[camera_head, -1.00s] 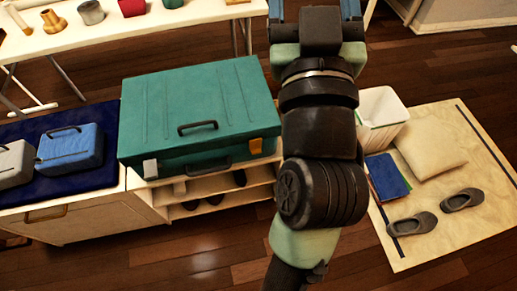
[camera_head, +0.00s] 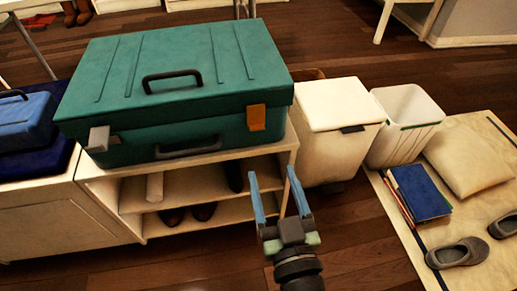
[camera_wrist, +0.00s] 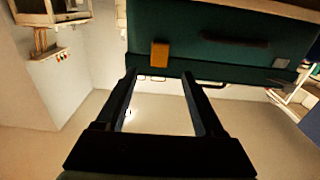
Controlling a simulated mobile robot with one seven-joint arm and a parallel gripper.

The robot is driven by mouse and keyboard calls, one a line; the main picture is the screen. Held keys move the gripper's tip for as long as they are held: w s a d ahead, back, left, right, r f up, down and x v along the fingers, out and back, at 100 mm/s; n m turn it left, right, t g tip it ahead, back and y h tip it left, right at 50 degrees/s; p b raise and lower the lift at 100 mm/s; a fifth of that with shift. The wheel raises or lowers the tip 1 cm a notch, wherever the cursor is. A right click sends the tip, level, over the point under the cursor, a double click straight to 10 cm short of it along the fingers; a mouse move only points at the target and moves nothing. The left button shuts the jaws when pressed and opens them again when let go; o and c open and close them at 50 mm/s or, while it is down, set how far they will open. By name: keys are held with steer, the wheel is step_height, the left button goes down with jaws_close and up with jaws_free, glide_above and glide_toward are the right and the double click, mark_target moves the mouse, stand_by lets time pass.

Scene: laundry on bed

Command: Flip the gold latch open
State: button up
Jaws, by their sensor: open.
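A teal case (camera_head: 185,85) lies closed on the shelf unit, with a carry handle on its lid and another on its front. The gold latch (camera_head: 256,117) sits near the right end of its front face; a grey latch (camera_head: 98,139) is at the left end. My gripper (camera_head: 273,172) is open and empty, below and a little right of the gold latch, apart from it. In the wrist view the case (camera_wrist: 225,35) appears upside down, and the gold latch (camera_wrist: 160,55) shows just beyond and between my open fingertips (camera_wrist: 159,73).
The shelf unit (camera_head: 107,190) holds several shoes and a pale roll. A lidded white bin (camera_head: 335,115) stands close to the case's right, with an open white bin (camera_head: 398,135) beyond. A blue case (camera_head: 25,122) is at left. Floor in front is clear.

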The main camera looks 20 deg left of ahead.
mark_target(257, 129)
steer(key=x, duration=0.8)
steer(key=f+x, duration=0.1)
steer(key=x, duration=0.3)
steer(key=shift+w+a, duration=0.2)
steer(key=shift+w, duration=0.1)
jaws_close()
steer(key=shift+s+r+p, duration=0.1)
steer(key=shift+r+p, duration=0.05)
steer(key=shift+p, duration=0.15)
